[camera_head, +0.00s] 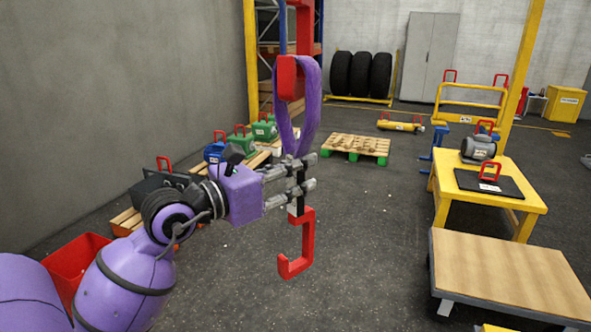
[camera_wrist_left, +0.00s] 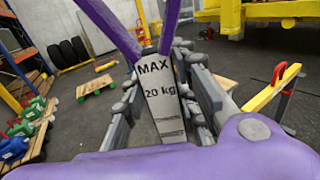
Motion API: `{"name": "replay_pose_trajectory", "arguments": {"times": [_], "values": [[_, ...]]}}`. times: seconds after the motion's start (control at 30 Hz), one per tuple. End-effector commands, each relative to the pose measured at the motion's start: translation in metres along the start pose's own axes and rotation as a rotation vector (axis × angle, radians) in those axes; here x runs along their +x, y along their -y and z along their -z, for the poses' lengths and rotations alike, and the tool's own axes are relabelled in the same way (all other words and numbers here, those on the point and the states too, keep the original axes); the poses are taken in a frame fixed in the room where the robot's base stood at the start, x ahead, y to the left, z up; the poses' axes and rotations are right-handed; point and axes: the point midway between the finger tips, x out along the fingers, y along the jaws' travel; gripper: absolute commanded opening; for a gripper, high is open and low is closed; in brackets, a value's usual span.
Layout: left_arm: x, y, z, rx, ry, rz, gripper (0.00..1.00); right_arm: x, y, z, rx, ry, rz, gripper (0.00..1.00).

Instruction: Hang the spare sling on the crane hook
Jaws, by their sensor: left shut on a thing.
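The spare sling has a purple loop (camera_head: 313,92), a grey-white tag (camera_wrist_left: 160,95) reading "MAX 20 kg", and a red C-shaped lower hook (camera_head: 308,238) hanging below. My left gripper (camera_head: 304,175) is shut on the sling just under the loop. In the left wrist view, the fingers (camera_wrist_left: 168,85) are around the tag. The red crane hook (camera_head: 288,80) is above my gripper, and its near part overlaps the loop. The loop's top is level with this part, but I cannot tell whether it bears on the hook. My right gripper is out of view.
A yellow table (camera_head: 525,175) with a motor (camera_head: 478,148) and a black plate stands at right, with a wooden cart (camera_head: 505,272) before it. A pallet (camera_head: 357,147) lies behind. Green and blue weights line the left wall. The middle floor is clear.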

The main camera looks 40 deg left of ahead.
Motion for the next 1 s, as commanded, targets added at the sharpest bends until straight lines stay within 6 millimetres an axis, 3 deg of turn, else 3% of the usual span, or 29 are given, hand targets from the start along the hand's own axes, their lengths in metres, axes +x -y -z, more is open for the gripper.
{"name": "replay_pose_trajectory", "arguments": {"times": [0.4,1.0], "values": [[0.003,-0.001,0.019,0.001,0.005,0.0,0.0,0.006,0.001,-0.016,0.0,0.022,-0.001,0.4],[0.004,-0.001,0.028,0.0,-0.004,0.001,0.0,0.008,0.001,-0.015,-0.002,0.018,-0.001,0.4]]}}
